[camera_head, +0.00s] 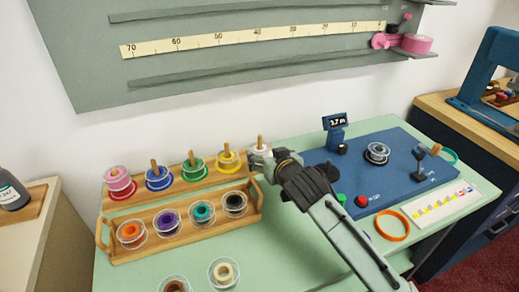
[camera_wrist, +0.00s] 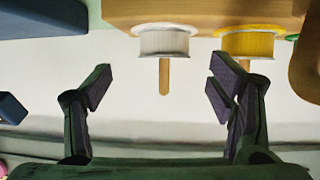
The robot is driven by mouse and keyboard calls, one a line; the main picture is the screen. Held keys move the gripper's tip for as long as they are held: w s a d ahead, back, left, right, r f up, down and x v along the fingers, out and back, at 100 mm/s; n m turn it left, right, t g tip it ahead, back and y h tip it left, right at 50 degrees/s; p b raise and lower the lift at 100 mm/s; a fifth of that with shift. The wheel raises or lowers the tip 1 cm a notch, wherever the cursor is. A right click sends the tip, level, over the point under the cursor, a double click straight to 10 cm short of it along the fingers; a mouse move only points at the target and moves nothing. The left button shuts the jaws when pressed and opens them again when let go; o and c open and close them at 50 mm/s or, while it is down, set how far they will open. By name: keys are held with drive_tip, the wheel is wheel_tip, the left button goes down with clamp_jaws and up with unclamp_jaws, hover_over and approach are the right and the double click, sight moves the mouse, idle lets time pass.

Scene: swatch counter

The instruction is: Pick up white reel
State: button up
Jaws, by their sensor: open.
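The white reel (camera_wrist: 165,41) hangs in the upper middle of the wrist view, which looks upside down, with a wooden peg passing through it. In the head view the white reel (camera_head: 261,159) is at the right end of the rear wooden rack, partly hidden by my gripper. My gripper (camera_wrist: 160,88) is open, its two dark fingers apart on either side of the peg's line in the wrist view. The reel lies beyond the fingertips, and nothing is between them. In the head view my gripper (camera_head: 278,160) is just right of the reel.
A yellow reel (camera_wrist: 247,43) is close beside the white one. Green, blue and pink reels stand farther left on the rear rack (camera_head: 205,173). A handled wooden tray (camera_head: 190,236) with several reels is in front. A blue machine board (camera_head: 400,150) lies to the right.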

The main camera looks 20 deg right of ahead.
sight(261, 148)
drive_tip(key=p+x, duration=0.2)
drive_tip(key=x, duration=0.1)
drive_tip(key=p+x, duration=0.1)
drive_tip(key=x, duration=0.1)
drive_tip(key=shift+w+a+r, duration=0.15)
drive_tip(key=shift+a+r, duration=0.1)
drive_tip(key=shift+r, duration=0.1)
drive_tip(key=shift+w+f, duration=0.2)
drive_tip(key=shift+f, duration=0.05)
drive_tip(key=shift+c, duration=0.3)
drive_tip(key=c, duration=1.1)
drive_tip(key=shift+r, duration=0.15)
drive_tip(key=shift+c, duration=0.2)
